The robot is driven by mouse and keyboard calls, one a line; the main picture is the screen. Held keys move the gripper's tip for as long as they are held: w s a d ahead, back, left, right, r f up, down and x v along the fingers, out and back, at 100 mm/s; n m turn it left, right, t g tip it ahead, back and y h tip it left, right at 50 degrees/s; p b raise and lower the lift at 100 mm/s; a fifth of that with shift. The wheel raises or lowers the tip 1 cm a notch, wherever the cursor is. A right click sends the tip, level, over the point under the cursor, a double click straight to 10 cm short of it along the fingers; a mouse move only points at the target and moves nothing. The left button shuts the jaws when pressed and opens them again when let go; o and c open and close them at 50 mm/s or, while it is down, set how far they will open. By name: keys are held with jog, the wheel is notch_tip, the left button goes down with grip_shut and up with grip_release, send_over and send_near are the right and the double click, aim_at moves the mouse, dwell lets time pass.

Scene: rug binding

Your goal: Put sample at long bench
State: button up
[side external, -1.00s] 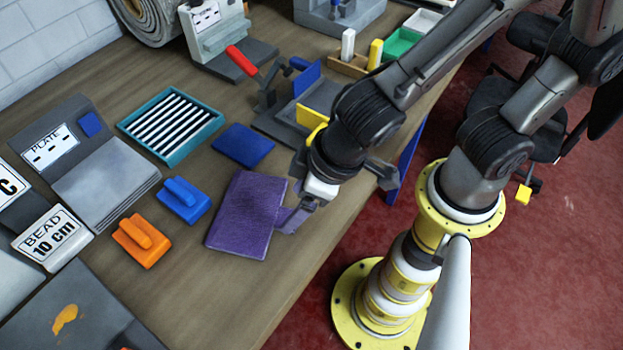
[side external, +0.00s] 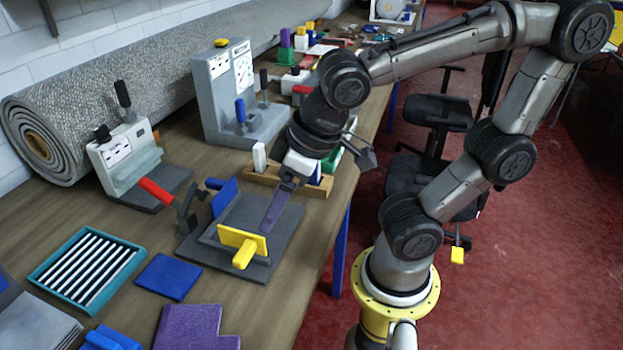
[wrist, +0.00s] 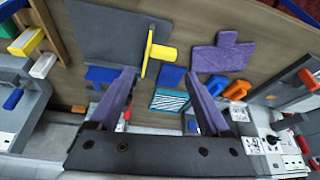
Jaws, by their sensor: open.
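A flat purple sample (side external: 190,325) lies on the long bench (side external: 262,318) at the bottom of the side view, cut off by the frame edge. It shows whole in the wrist view (wrist: 220,56), with a small tab on one edge. My gripper (wrist: 162,80) is open, with nothing between its fingers. In the side view my gripper (side external: 290,180) is over the grey fixture (side external: 285,235) with blue and yellow plates, apart from the sample. I cannot tell how high the fingers are above the fixture.
A teal tray of striped bars (side external: 85,265) and a blue pad (side external: 168,277) lie left of the fixture. A red-handled press (side external: 130,165), a grey machine (side external: 235,95) and a carpet roll (side external: 95,110) stand behind. Bare bench shows right of the sample.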

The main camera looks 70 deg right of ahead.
jog(key=s+d+r+m, duration=0.1)
jog(key=s+d, duration=0.3)
jog(key=d, duration=0.3)
jog(key=shift+d+r+m+t+h, duration=0.15)
jog(key=shift+d+m+t+h, duration=0.05)
jog(key=shift+m+t+h, duration=0.2)
dwell(0.8)
